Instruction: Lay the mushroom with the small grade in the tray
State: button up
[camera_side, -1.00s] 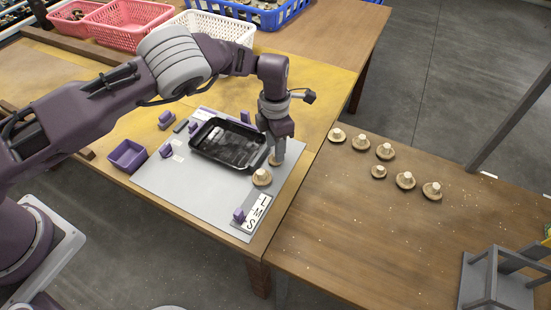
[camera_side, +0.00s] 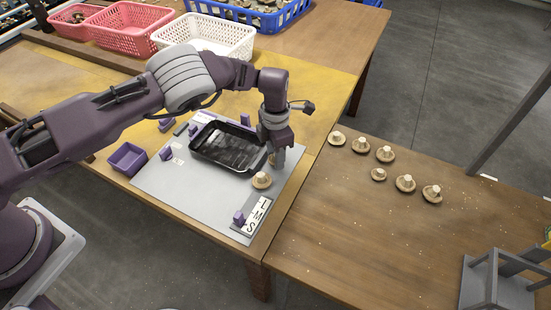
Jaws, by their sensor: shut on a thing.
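The black tray (camera_side: 225,148) lies on the grey mat and looks empty. My gripper (camera_side: 277,162) is low beside the tray's right end, pointing down. It is shut on a mushroom (camera_side: 271,159), mostly hidden behind the fingers; whether it touches the mat is unclear. Another brown-capped mushroom (camera_side: 261,181) with a pale stem stands on the mat, just in front of the gripper. A grade strip (camera_side: 257,215) lettered L, M, S lies at the mat's front corner, with a purple block (camera_side: 239,217) near its S end.
Several mushrooms (camera_side: 385,154) sit stem up on the brown table at right. A purple bin (camera_side: 127,157) stands left of the mat. Purple blocks lie around the tray. Pink, white (camera_side: 206,37) and blue baskets stand at the back. A grey stand (camera_side: 496,279) is at front right.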

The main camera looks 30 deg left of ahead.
notch_tip(320, 180, up, 8)
jog(key=shift+a+f, duration=0.1)
jog(key=shift+a, duration=0.05)
jog(key=r, duration=0.1)
send_over(229, 150)
jog(key=d, duration=0.1)
jog(key=shift+m, duration=0.6)
jog(key=f, duration=0.6)
jog(key=a+f, duration=0.1)
jog(key=f, duration=0.2)
jog(key=shift+a+f, duration=0.1)
jog(key=shift+f, duration=0.2)
jog(key=shift+f, duration=0.1)
jog(key=o, duration=0.9)
